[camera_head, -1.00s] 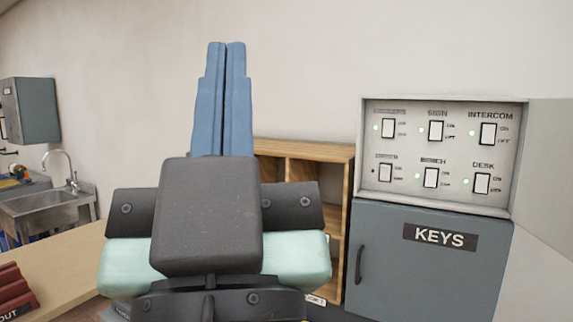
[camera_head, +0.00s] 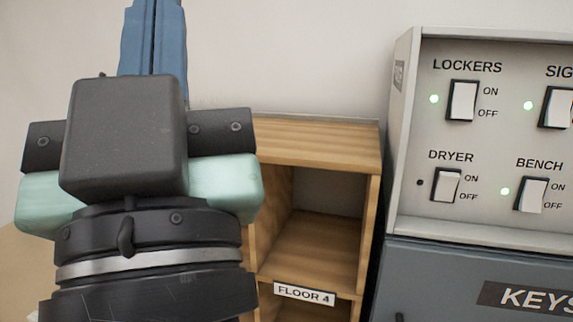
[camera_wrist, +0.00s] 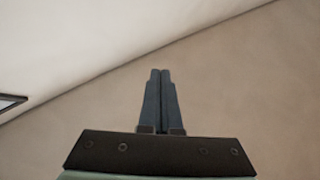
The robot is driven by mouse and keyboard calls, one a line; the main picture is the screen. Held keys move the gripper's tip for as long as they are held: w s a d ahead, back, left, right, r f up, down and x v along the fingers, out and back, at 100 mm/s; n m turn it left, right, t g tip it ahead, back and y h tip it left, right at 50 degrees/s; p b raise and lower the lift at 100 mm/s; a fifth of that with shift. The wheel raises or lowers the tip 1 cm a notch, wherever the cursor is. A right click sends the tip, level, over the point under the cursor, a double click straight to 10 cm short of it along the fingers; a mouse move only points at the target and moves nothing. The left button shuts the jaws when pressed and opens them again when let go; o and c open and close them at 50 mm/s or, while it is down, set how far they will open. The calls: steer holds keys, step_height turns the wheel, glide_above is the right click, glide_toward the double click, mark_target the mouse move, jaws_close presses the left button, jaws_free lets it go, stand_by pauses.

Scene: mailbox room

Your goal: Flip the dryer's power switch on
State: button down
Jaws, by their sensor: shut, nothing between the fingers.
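The dryer switch (camera_head: 447,186) is a white rocker on the grey switch panel, in the lower row at the left, under the label DRYER. The small lamp (camera_head: 420,183) beside it is dark. My gripper (camera_head: 155,8) points up at the left of the head view, well to the left of the panel and apart from it. Its blue fingers are together with nothing between them. In the wrist view my gripper (camera_wrist: 160,72) is also shut, against plain wall.
The lockers switch (camera_head: 463,101) and bench switch (camera_head: 531,194) have green lamps lit. The sign switch (camera_head: 556,107) is partly cut off. A wooden shelf (camera_head: 310,147) labelled FLOOR 4 stands between my arm and the panel. A grey KEYS cabinet (camera_head: 450,270) is below the panel.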

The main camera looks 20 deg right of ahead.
steer(key=w+d+f+m+g+h+p, duration=0.2)
steer(key=d+f+g+h+p, duration=0.3)
steer(key=d+f, duration=0.6)
steer(key=s+d+f+m+g+h+p, duration=0.4)
steer(key=s+d+f, duration=0.4)
steer(key=d+f, duration=0.2)
steer(key=shift+d+g+h, duration=0.4)
steer(key=shift+d+h, duration=0.5)
steer(key=shift+d, duration=0.35)
steer(key=shift+f, duration=0.1)
steer(key=p, duration=0.5)
glide_toward(449, 180)
steer(key=x, duration=0.5)
steer(key=shift+d+r, duration=0.1)
steer(key=shift+r, duration=0.15)
steer(key=shift+x, duration=0.85)
